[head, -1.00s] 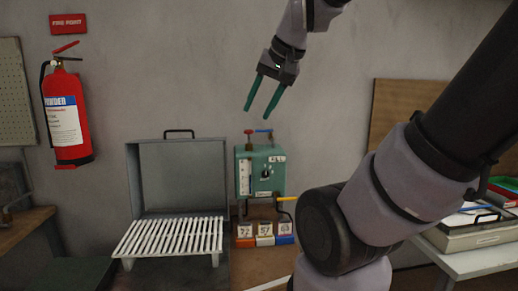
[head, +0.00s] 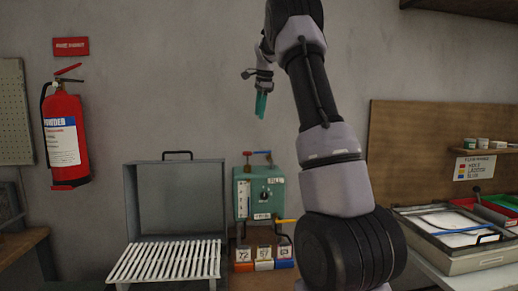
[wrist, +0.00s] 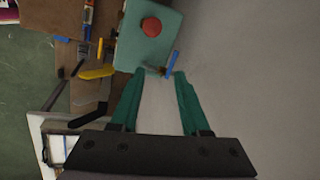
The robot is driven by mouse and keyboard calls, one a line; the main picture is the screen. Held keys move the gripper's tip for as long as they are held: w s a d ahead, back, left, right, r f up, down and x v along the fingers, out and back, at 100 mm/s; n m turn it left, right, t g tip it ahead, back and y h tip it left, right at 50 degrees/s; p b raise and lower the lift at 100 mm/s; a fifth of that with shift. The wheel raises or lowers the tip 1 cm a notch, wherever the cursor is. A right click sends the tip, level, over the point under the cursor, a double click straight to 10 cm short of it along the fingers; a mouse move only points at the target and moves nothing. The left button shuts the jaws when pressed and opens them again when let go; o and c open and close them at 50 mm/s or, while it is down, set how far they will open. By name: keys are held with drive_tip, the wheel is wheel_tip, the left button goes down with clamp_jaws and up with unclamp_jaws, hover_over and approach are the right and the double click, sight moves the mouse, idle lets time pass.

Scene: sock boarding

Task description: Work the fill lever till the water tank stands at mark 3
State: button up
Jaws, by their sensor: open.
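A teal water tank box (head: 265,208) stands at the wall, with a white gauge strip (head: 242,199) on its left front and a dark dial. The gauge level is too small to read. On its top are a red handle (head: 247,154) and a blue lever (head: 263,153); a small plate below the blue lever appears to read FILL. A yellow lever (head: 284,221) sticks out low on its right. My gripper (head: 260,105) is open and empty above the box. In the wrist view the blue lever (wrist: 172,65) lies just beyond the fingertips (wrist: 154,78), apparently untouched.
An open grey case with a white slatted rack (head: 168,262) stands left of the tank. Small numbered bins (head: 264,258) sit below it. A fire extinguisher (head: 65,140) hangs on the left wall. A bench with trays (head: 470,255) is at right.

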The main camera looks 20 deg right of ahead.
drive_tip(key=w+d+f+m, duration=0.1)
drive_tip(key=w+f, duration=0.2)
drive_tip(key=f, duration=0.2)
drive_tip(key=w+d+f+m, duration=0.1)
drive_tip(key=w+f, duration=0.2)
drive_tip(key=f, duration=0.3)
drive_tip(key=w+d+f+g, duration=0.1)
drive_tip(key=w+d+f, duration=0.1)
drive_tip(key=f, duration=0.4)
drive_tip(key=shift+w+m+h, duration=0.4)
drive_tip(key=shift+w, duration=0.25)
drive_tip(key=shift+c, duration=0.3)
clamp_jaws()
drive_tip(key=shift+r, duration=0.1)
